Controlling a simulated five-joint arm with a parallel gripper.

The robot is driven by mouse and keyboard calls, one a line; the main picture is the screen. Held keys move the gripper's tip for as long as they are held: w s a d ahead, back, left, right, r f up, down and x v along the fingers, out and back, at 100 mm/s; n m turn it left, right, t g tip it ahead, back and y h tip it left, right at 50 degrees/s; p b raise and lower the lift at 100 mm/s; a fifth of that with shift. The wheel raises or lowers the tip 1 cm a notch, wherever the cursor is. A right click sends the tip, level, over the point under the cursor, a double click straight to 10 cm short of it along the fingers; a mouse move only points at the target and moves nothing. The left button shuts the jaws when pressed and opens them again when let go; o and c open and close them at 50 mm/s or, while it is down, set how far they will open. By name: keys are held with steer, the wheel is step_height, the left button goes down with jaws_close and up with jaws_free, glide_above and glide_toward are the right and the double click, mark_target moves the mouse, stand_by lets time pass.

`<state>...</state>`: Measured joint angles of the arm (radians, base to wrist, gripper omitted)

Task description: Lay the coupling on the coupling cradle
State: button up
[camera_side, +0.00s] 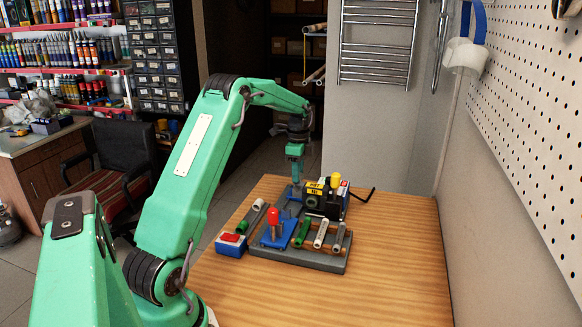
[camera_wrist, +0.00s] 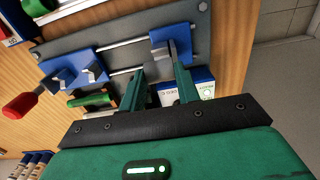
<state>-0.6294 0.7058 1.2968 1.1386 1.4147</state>
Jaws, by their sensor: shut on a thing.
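My gripper (camera_side: 296,181) reaches down over the back of the grey fixture base (camera_side: 338,265). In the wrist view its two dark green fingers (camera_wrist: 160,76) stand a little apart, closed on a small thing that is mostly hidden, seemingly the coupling. Its outline and tilt cannot be told. Blue holders sit on the fixture: one blue block (camera_wrist: 172,42) lies just beyond the fingertips, and another blue block (camera_wrist: 72,68) with grey jaws lies to the left. I cannot tell for certain which part is the coupling cradle.
A red-handled clamp (camera_side: 273,217) stands at the fixture's front left. A black device with a yellow knob (camera_side: 336,180) stands close right of my gripper. Green, white and grey pipe pieces (camera_side: 320,234) lie at the right front. A blue-and-red box (camera_side: 231,244) sits left. The table's right side (camera_side: 400,260) is clear.

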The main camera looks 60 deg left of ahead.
steer(key=shift+f, duration=1.05)
steer(key=shift+f, duration=0.15)
steer(key=o, duration=1)
